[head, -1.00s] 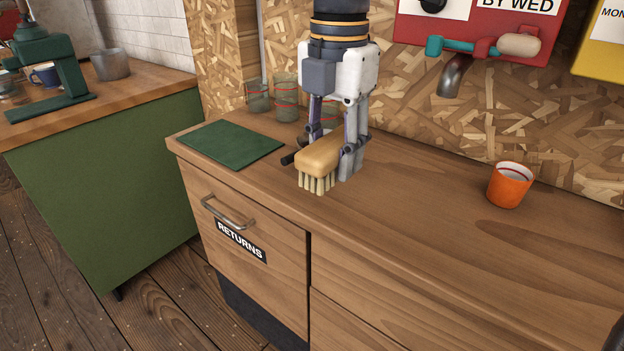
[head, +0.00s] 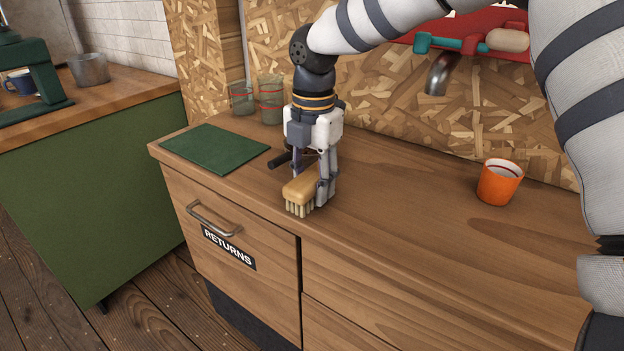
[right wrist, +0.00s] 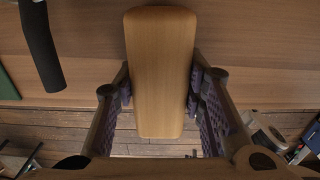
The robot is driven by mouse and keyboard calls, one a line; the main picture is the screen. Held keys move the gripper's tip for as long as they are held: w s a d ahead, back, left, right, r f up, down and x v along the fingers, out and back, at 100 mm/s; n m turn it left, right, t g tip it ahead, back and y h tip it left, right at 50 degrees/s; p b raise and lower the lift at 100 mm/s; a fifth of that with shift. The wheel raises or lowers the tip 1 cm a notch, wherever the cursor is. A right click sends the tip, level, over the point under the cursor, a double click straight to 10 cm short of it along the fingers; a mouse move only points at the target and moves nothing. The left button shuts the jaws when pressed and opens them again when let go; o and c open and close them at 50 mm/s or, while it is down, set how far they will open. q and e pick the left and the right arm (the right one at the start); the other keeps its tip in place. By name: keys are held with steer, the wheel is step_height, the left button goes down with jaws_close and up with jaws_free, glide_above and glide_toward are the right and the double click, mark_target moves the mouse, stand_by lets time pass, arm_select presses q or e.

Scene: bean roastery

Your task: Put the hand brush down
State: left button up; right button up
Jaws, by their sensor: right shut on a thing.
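The hand brush (head: 301,190) has a tan wooden block and pale bristles that point down. My right gripper (head: 313,185) is shut on the sides of its block, pointing down over the counter (head: 420,250) near the front edge. The bristles are at or very close to the counter top; I cannot tell whether they touch. In the right wrist view the block (right wrist: 160,75) lies lengthwise between the two fingers. My left gripper is not in view.
A green mat (head: 213,148) lies left of the brush. A dark handle (head: 280,162) lies close behind the gripper, its other end hidden. Glasses (head: 270,100) stand at the back, an orange cup (head: 499,182) at right. The counter between brush and cup is clear.

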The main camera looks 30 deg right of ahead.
mark_target(313, 175)
steer(key=o, duration=1.3)
step_height(313, 175, up, 12)
steer(key=shift+d+r, duration=0.1)
steer(key=shift+r, duration=0.05)
